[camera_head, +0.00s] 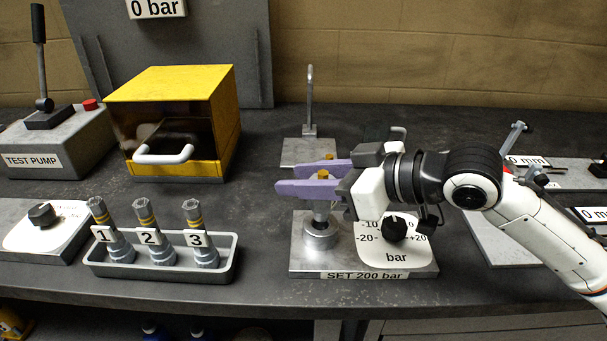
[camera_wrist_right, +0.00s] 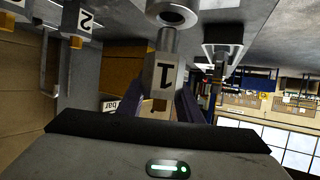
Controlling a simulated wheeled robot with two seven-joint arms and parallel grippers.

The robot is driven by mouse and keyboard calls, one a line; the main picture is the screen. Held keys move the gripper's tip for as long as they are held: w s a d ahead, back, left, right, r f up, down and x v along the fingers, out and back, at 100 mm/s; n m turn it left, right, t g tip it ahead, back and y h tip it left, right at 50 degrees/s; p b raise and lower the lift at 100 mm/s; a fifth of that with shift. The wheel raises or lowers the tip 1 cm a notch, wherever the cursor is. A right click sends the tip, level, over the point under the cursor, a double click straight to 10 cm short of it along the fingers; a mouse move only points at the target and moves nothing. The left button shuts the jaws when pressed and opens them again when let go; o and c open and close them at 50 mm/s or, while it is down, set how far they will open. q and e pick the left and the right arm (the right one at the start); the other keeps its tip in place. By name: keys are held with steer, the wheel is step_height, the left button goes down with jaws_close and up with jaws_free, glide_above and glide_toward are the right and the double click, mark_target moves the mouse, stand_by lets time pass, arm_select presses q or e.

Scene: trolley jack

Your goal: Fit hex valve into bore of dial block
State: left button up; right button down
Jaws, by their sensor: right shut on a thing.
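The dial block (camera_head: 303,259) stands at the middle front of the bench, marked "SET 200 bar". It bears a white dial plate with a black knob and a round metal boss (camera_head: 319,236) on its left. My right gripper (camera_head: 305,180) is above the boss with its purple fingers shut on the hex valve (camera_head: 322,208). The valve is upright; its grey lower end is over the boss. In the right wrist view the valve (camera_wrist_right: 165,75) shows a "1" between the fingers, by a ring with a dark hole. My left gripper is not in view.
A grey tray (camera_head: 231,265) with three banded pieces numbered 1, 2 and 3 stands left of the block. A yellow hooded box (camera_head: 169,85) and a test pump (camera_head: 61,147) are behind. An upright hook on a plate (camera_head: 301,150) stands behind the gripper.

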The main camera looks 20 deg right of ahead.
steer(key=shift+r, duration=0.1)
stand_by(0.6)
steer(key=shift+p, duration=0.4)
stand_by(0.5)
steer(key=shift+p, duration=0.45)
steer(key=shift+f+b, duration=0.9)
steer(key=shift+f, duration=1.2)
steer(key=c, duration=1.2)
jaws_free()
steer(key=shift+f, duration=0.1)
